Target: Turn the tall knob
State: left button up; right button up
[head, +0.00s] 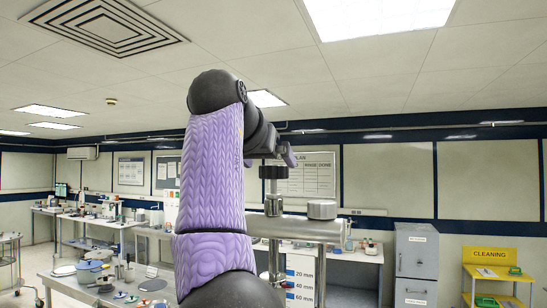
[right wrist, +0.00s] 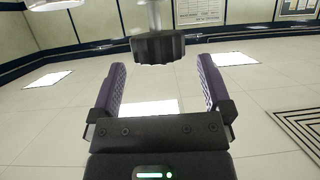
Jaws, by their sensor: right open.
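The tall knob (head: 272,172) is a dark, ribbed cap on an upright metal stem, standing above a thick horizontal metal pipe (head: 300,228). In the right wrist view, which is upside down, the tall knob (right wrist: 158,48) is centred just beyond the fingertips. My right gripper (right wrist: 160,75) is open and empty, with one purple finger on each side of the line to the knob and a gap to both. In the head view, my right gripper (head: 287,155) is mostly hidden behind my arm, close to the knob's top. My left gripper is not in view.
A short grey knob (head: 322,209) stands right of the tall one. A sign with size labels (head: 300,278) hangs below the pipe. Worktables with small items are at left; a grey cabinet (head: 416,262) and yellow cleaning stand (head: 489,275) are at right. My purple-sleeved arm blocks the middle.

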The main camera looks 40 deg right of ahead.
aim_at(273, 167)
jog(key=x, duration=0.2)
jog(key=shift+w+d+p, duration=0.2)
jog(key=shift+d+p, duration=0.15)
jog(key=shift+w+d+f, duration=0.1)
jog(key=shift+d+f, duration=0.15)
jog(key=shift+c, duration=0.3)
jog(key=c, duration=1.1)
